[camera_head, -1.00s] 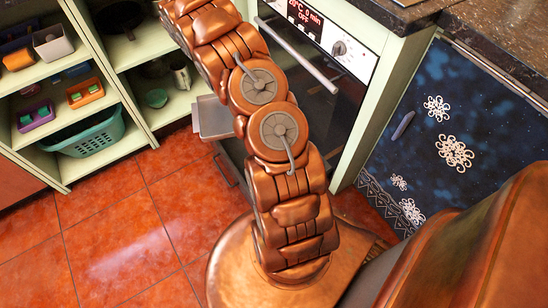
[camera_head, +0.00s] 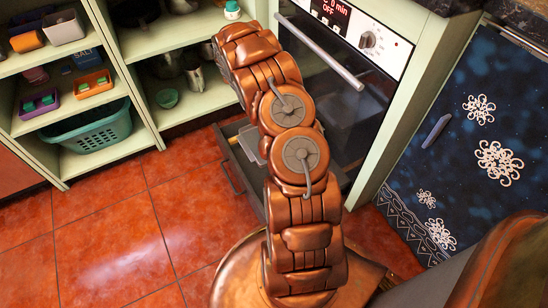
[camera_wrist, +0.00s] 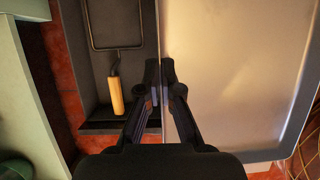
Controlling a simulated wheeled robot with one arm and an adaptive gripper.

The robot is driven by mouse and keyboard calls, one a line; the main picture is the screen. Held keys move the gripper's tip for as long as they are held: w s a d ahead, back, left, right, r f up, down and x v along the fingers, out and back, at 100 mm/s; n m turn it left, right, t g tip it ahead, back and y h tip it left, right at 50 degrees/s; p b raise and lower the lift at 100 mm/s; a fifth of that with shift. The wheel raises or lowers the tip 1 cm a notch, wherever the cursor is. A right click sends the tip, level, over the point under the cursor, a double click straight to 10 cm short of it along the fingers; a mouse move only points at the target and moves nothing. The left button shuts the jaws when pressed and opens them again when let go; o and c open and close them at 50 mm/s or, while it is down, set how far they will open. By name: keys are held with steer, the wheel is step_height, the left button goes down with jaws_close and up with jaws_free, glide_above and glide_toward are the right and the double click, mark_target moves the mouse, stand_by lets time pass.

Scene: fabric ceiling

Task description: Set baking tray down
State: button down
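The baking tray (camera_wrist: 235,75) is a flat grey metal sheet with a raised rim, filling the right side of the wrist view. My gripper (camera_wrist: 163,82) has its black fingers on either side of the tray's near rim and is shut on it. An open dark drawer (camera_wrist: 90,128) lies left of the tray in the wrist view. In the head view the drawer (camera_head: 228,165) juts out below the oven, partly behind my arm. My arm hides the gripper and most or all of the tray there.
A wire rack with a wooden handle (camera_wrist: 115,95) lies in the drawer. The oven (camera_head: 345,95) stands behind my arm. Green shelves (camera_head: 140,100) with a teal basket (camera_head: 90,132) are at left. A blue patterned cabinet door (camera_head: 470,150) is at right. Red floor tiles (camera_head: 110,235) are clear.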

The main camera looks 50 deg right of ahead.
step_height(320, 180, down, 24)
steer(key=b, duration=0.9)
steer(key=shift+f, duration=0.1)
steer(key=shift+f, duration=0.15)
steer(key=c, duration=1.3)
jaws_free()
